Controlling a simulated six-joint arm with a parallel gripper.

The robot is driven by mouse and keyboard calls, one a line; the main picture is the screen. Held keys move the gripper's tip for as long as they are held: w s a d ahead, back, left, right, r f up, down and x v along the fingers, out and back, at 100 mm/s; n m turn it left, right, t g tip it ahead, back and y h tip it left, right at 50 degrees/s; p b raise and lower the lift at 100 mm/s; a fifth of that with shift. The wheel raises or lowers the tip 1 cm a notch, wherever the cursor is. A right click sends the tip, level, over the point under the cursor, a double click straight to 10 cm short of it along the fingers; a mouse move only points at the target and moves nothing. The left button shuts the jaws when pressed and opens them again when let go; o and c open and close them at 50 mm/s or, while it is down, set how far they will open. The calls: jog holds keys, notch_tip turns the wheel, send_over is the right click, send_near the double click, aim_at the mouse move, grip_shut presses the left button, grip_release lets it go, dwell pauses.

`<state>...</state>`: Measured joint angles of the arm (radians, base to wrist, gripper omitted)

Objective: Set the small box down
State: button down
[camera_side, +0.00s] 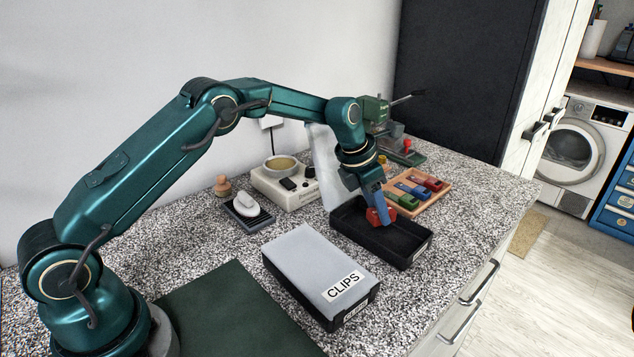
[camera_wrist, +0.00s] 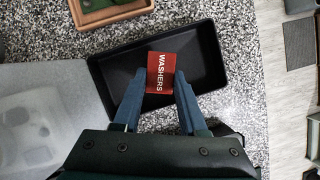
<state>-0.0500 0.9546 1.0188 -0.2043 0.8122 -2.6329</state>
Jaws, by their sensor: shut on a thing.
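The small box (camera_wrist: 160,73) is red with a white WASHERS label and sits between my fingertips. In the side view the red box (camera_side: 376,217) shows partly behind a finger, over the open black tray (camera_side: 413,257). My gripper (camera_side: 381,212) points down with its fingers shut on the box. In the wrist view my gripper (camera_wrist: 158,92) reaches in from below, one finger on each side of the box. The black tray (camera_wrist: 207,55) lies beneath and looks otherwise empty. I cannot tell whether the box touches the tray floor.
A grey-lidded box labelled CLIPS (camera_side: 318,265) stands nearer the camera. A wooden tray (camera_side: 424,204) with several coloured boxes lies behind the black tray. A white scale-like device (camera_side: 285,190) and a dark green mat (camera_side: 235,315) are left. Counter right of the black tray is clear.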

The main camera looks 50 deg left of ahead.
aim_at(372, 213)
jog(key=shift+f, duration=1.8)
jog(key=shift+f, duration=0.15)
jog(key=shift+c, duration=2.3)
grip_release()
